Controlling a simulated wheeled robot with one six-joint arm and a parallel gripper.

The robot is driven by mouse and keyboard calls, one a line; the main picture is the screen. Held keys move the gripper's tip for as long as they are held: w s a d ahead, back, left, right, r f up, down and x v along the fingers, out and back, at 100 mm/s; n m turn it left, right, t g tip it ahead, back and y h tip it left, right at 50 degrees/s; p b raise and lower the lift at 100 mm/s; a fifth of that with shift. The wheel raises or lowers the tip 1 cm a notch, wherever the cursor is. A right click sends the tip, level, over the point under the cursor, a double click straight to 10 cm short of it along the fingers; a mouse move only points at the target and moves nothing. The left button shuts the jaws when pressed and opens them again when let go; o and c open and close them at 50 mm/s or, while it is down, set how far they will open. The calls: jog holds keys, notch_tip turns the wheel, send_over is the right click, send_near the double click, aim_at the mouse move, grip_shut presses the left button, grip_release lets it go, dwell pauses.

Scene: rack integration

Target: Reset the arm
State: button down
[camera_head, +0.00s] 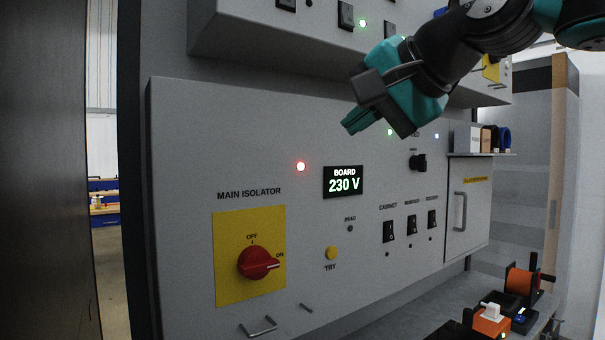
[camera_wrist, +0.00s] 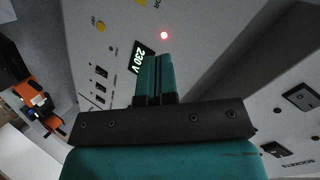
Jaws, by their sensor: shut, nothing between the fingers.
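My gripper (camera_head: 356,124) is in front of the upper part of the grey control panel (camera_head: 180,200), above the display (camera_head: 343,181) that reads "BOARD 230 V". Its teal fingers are together and empty; they also show in the wrist view (camera_wrist: 154,68), with the display (camera_wrist: 141,58) just behind them. My arm reaches in from the upper right. No contact between the gripper and the panel shows.
A red isolator knob (camera_head: 257,262) on a yellow plate points toward ON. A red light (camera_head: 301,166) is lit. Black switches (camera_head: 411,225) and a yellow TRY button (camera_head: 332,253) are on the panel. An upper cabinet overhangs at the top. An orange spool (camera_head: 521,281) stands on the bench at the lower right.

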jog(key=s+d+f+n+g+h, duration=0.1)
jog(key=s+d+f+n+g, duration=0.1)
jog(key=s+f, duration=0.4)
jog(key=s+d+f+n+g+h, duration=0.1)
jog(key=s+d+f+n+g, duration=0.2)
jog(key=s+f, duration=0.4)
jog(key=s+d+f+n+g+h, duration=0.1)
jog(key=s+f+n+g, duration=0.4)
jog(key=f, duration=1.3)
jog(key=shift+s+d+f+n, duration=0.3)
jog(key=shift+s+d+n, duration=0.4)
jog(key=shift+d+n, duration=0.1)
